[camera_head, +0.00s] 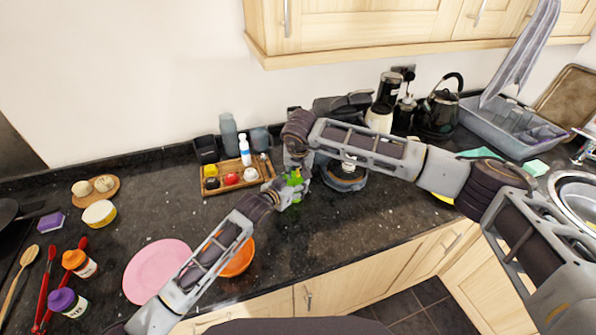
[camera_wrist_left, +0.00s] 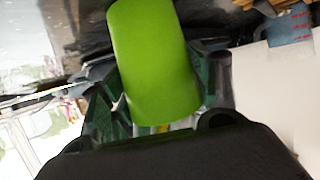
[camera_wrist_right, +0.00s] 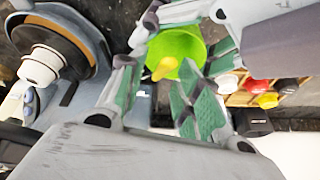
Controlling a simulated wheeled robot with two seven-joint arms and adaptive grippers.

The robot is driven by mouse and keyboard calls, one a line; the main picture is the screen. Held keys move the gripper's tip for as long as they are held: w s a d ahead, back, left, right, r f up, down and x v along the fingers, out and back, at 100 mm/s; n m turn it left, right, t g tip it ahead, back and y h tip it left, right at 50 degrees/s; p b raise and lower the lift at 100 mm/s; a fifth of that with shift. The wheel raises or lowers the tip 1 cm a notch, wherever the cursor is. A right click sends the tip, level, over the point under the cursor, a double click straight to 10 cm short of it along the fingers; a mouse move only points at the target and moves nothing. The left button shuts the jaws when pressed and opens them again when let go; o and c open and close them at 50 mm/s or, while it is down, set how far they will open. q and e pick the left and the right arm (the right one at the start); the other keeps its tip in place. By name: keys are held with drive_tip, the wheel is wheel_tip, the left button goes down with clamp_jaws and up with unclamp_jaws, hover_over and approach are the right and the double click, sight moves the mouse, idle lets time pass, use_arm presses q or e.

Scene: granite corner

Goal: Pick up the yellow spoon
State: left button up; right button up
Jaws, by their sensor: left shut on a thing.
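A bright green cup (camera_head: 293,180) is in the head view, between my two grippers and partly hidden by them. My left gripper (camera_head: 275,189) is shut on the cup, which fills the middle of the left wrist view (camera_wrist_left: 153,60). The yellow spoon (camera_wrist_right: 165,68) shows in the right wrist view as a yellow end inside the cup's mouth; the rest of it is hidden. My right gripper (camera_wrist_right: 158,92) is open over the cup, its green-padded fingers either side of the yellow end. I see no contact between them and the spoon.
A wooden tray (camera_head: 211,190) with condiments stands behind the grippers. A blue-grey round appliance (camera_head: 343,183) is close at the right. An orange bowl (camera_head: 238,262) and pink plate (camera_head: 157,270) lie in front left. The counter at front right is clear.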

clamp_jaws()
drive_tip(key=shift+r, duration=0.1)
idle(0.4)
wheel_tip(320, 180, up, 10)
idle(0.6)
drive_tip(key=shift+a, duration=0.1)
idle(0.5)
